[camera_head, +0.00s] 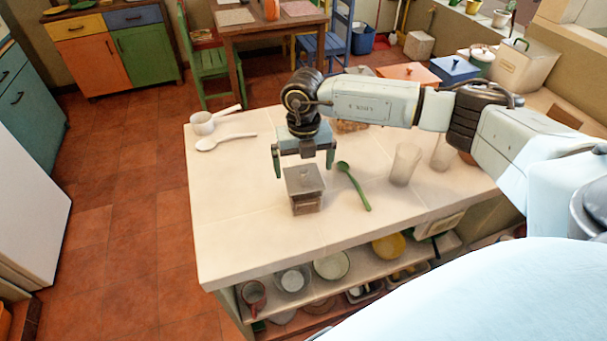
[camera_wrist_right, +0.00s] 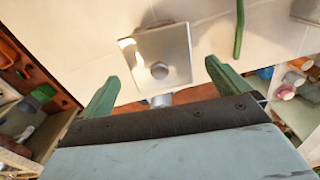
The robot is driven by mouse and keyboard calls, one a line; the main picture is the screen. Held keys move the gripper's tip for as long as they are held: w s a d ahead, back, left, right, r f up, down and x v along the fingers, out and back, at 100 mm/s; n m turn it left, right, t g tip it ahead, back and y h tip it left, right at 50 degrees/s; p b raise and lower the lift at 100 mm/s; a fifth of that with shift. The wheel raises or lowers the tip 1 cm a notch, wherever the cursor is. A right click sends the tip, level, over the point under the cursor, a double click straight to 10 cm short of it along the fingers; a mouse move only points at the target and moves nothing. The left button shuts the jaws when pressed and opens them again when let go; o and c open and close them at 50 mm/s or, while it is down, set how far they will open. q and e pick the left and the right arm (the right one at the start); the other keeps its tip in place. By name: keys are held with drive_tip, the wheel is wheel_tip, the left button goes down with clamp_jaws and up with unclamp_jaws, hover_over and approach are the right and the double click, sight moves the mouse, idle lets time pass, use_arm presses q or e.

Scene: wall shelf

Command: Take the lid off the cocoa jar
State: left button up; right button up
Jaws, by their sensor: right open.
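The cocoa jar (camera_head: 307,203) is a small square see-through jar with brown content, upright on the pale counter. Its flat grey square lid (camera_head: 305,180) sits on top. My right gripper (camera_head: 304,170) is open and empty, just above and behind the jar in the head view. Its two green fingers are spread wide and do not touch the lid. My left gripper is not in view.
A green spoon (camera_head: 354,185) lies right of the jar. Clear glasses (camera_head: 405,164) stand further right. A white saucepan (camera_head: 204,123) and white spoon (camera_head: 226,141) lie at the back left. The counter (camera_head: 235,220) is clear left of the jar and in front.

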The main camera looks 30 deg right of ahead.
wheel_tip(320, 180, down, 2)
drive_tip(key=shift+f, duration=0.1)
drive_tip(key=c, duration=0.9)
